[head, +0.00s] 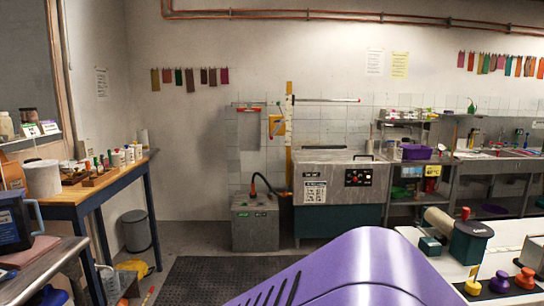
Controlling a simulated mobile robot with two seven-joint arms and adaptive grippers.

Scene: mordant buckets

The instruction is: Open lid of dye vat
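The dye vat appears to be the large grey metal unit (325,180) against the tiled back wall, with a dark teal lower front. Its broad flat lid (325,156) lies down on top and looks closed. A small dark handle (363,157) shows at the lid's right side. A white label (315,191) and a dark control panel with coloured buttons (358,177) are on its front. The vat is across the room. Neither of my grippers is in view.
A smaller grey box (255,222) with a dark hose stands left of the vat. Metal shelves (405,208) stand to its right. A wooden table (92,193) is at the left, a white worktop (510,248) at the lower right. A dark floor mat (205,277) lies before the grey box.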

